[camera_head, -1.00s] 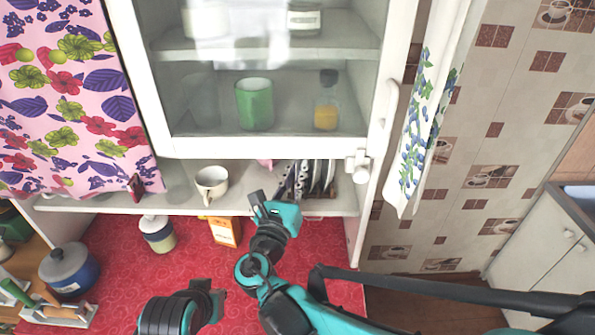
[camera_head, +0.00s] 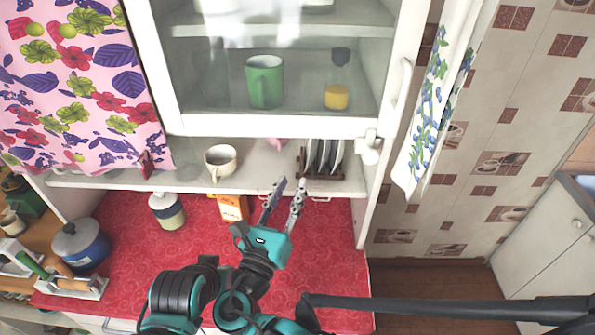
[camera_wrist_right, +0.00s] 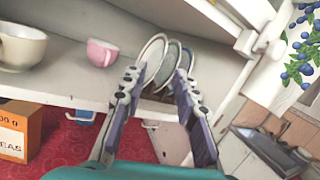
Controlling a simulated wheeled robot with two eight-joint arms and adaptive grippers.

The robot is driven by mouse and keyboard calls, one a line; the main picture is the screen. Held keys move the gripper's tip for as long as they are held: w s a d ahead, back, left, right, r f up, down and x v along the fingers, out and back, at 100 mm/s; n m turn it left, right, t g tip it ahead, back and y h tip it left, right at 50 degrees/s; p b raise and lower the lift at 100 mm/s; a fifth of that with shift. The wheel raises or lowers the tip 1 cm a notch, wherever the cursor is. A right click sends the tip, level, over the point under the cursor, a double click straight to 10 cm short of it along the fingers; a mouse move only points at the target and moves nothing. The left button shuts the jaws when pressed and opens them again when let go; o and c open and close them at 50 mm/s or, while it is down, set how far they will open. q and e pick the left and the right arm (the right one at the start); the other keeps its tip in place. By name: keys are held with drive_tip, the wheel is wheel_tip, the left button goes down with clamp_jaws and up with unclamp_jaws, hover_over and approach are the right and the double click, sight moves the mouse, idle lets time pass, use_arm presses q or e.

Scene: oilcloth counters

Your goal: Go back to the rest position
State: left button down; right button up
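My right gripper (camera_head: 283,204) is above the red counter, in front of the open shelf under the glass cabinet. Its two fingers are spread apart with nothing between them, and in the right wrist view the open fingers (camera_wrist_right: 160,92) overlap the plates behind them. My left arm shows at the bottom of the head view as a dark, rounded link; its fingertips cannot be made out.
Plates in a rack (camera_head: 322,158), a cream cup (camera_head: 221,160) and a pink cup (camera_wrist_right: 102,52) stand on the shelf (camera_head: 120,181). An orange box (camera_head: 232,208), a jar (camera_head: 167,211) and a blue pot (camera_head: 82,246) stand on the red counter (camera_head: 130,240). The cabinet is shut.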

drive_tip(key=d+f+m+g, duration=0.5)
drive_tip(key=d+f+m, duration=0.15)
drive_tip(key=d, duration=0.25)
drive_tip(key=d+f+m+g, duration=0.4)
drive_tip(key=d+f+m, duration=0.2)
drive_tip(key=d+m, duration=0.25)
drive_tip(key=s+d+f+m+g+y+b, duration=0.1)
drive_tip(key=s+d+f+m+y, duration=0.1)
drive_tip(key=m, duration=0.8)
drive_tip(key=s+d+f+m+g+y, duration=0.2)
drive_tip(key=s+f+m+y, duration=0.2)
drive_tip(key=s+m, duration=0.3)
drive_tip(key=m, duration=0.2)
drive_tip(key=shift+s+m+b, duration=0.25)
drive_tip(key=shift+m+b, duration=0.1)
drive_tip(key=shift+m, duration=0.05)
